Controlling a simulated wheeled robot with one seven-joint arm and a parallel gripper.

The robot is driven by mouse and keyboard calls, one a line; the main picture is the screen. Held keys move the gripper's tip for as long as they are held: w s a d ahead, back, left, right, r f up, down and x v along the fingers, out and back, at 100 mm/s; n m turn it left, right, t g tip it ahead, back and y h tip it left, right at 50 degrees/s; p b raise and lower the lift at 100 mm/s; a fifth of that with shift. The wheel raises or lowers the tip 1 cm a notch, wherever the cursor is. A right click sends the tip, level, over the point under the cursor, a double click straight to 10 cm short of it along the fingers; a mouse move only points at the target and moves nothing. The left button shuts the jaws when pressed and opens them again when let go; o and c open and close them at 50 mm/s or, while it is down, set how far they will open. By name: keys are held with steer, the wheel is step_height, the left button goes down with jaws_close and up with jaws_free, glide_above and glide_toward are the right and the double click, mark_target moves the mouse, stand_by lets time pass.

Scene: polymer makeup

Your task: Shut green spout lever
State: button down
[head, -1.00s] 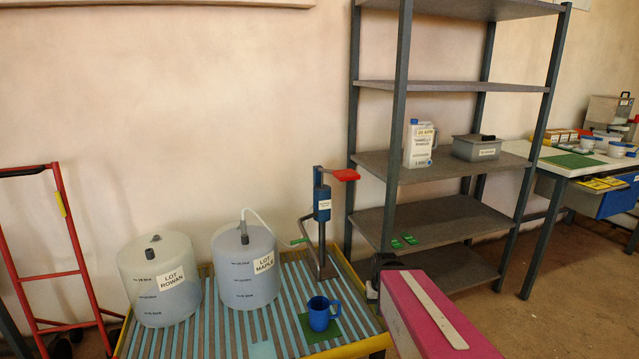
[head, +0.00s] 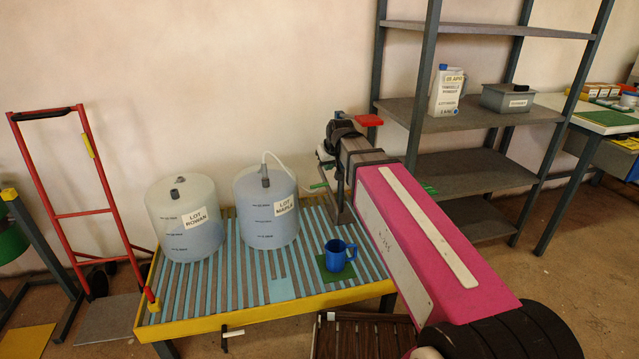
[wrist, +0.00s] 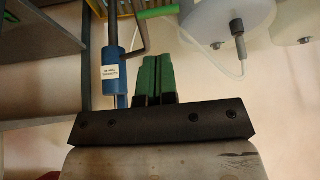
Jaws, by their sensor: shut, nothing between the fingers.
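The green lever (head: 318,186) shows in the head view as a small green bar just left of the end of my arm, beside the pump. In the wrist view a green bar (wrist: 158,12) lies at the top, beyond my fingertips and apart from them. My gripper (wrist: 157,58) is shut and empty, its two green fingers side by side. The blue pump body (wrist: 112,70) with a white label stands left of the fingers, with a grey bent rod (wrist: 135,42) between. In the head view my arm hides most of the pump; its red top (head: 369,120) shows.
The LOT MAPLE drum (head: 267,215) with a clear hose and the LOT ROWAN drum (head: 186,225) stand on the slatted yellow-edged platform (head: 225,317). A blue mug (head: 338,256) sits on a green mat (head: 335,272). A grey shelf rack (head: 475,168) stands to the right.

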glide_toward(318, 186)
steer(key=x, duration=0.7)
steer(key=shift+w+a+f, duration=0.1)
steer(key=shift+w+f, duration=0.05)
steer(key=shift+w, duration=0.05)
steer(key=shift+w+a+f, duration=0.3)
steer(key=shift+w, duration=0.2)
steer(key=shift+f, duration=0.1)
stand_by(0.4)
